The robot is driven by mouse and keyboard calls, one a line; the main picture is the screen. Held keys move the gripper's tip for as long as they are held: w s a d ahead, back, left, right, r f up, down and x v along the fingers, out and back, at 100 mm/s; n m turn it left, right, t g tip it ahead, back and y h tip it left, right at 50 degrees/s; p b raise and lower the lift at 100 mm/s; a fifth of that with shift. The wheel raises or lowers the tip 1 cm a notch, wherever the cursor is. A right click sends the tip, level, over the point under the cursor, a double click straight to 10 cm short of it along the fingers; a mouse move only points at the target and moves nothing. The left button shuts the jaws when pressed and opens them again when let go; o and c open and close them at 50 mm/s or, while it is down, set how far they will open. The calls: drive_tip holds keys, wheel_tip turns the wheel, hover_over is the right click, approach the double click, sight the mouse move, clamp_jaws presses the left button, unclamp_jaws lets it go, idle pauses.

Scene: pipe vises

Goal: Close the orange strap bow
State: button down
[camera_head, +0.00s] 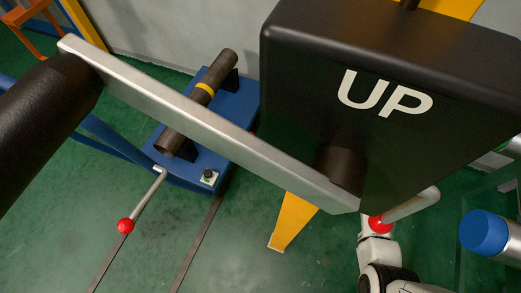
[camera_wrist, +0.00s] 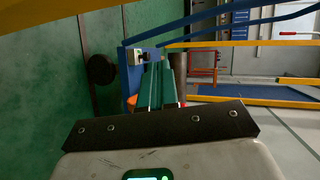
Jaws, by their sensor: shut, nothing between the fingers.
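My gripper (camera_wrist: 163,60) is shut and empty in the wrist view, with its teal fingers close together. A small orange piece (camera_wrist: 131,102) shows just left of the fingers, beside a blue frame (camera_wrist: 126,70). It may be part of the orange strap bow, but I cannot tell whether it touches the fingers or how far the bow is open. In the head view, an orange frame part (camera_head: 28,18) shows at the top left; I cannot tell whether it belongs to the bow. My gripper's fingers are hidden in the head view.
A blue vise base (camera_head: 238,105) carries a dark pipe (camera_head: 180,137) with a yellow band. A red-knobbed lever (camera_head: 148,200) stands before it. Another red knob (camera_head: 376,223) is at lower right, near a yellow leg (camera_head: 292,222). Green floor (camera_head: 60,230) is clear at lower left.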

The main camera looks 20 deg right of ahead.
drive_tip(key=w+d+f+m+t+y+b, duration=0.2)
drive_tip(key=w+d+f+m+t+b, duration=0.4)
drive_tip(key=w+t+b, duration=0.7)
drive_tip(key=w+a+r+g, duration=0.2)
drive_tip(key=w+a+r, duration=0.2)
drive_tip(key=a, duration=0.5)
drive_tip(key=w+b, duration=0.1)
drive_tip(key=w, duration=0.1)
drive_tip(key=shift+w+a+n, duration=0.2)
drive_tip(key=shift+w+n, duration=0.2)
